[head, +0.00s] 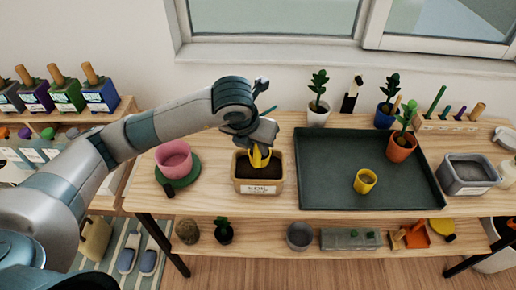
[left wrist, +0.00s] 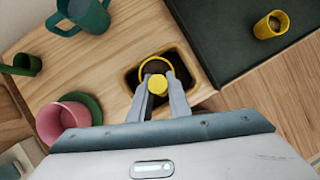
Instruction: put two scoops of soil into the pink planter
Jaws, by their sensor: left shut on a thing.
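The pink planter (head: 174,155) stands on a green saucer (head: 190,176) at the left of the table. It is also at the lower left of the left wrist view (left wrist: 62,122). The tan soil bin (head: 258,187), with a white label and dark soil (head: 245,172), stands to its right. My left gripper (head: 262,142) is above the bin, shut on a yellow scoop (head: 258,158). In the left wrist view the scoop's round rim (left wrist: 142,68) is over or in the bin; whether it touches the soil is unclear. My right gripper is not in view.
A dark green tray (head: 330,160) right of the bin holds a small yellow pot (head: 365,181) and a plant in an orange pot (head: 401,148). A grey bin (head: 467,175) stands further right. A teal watering can (left wrist: 85,15) is behind the soil bin.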

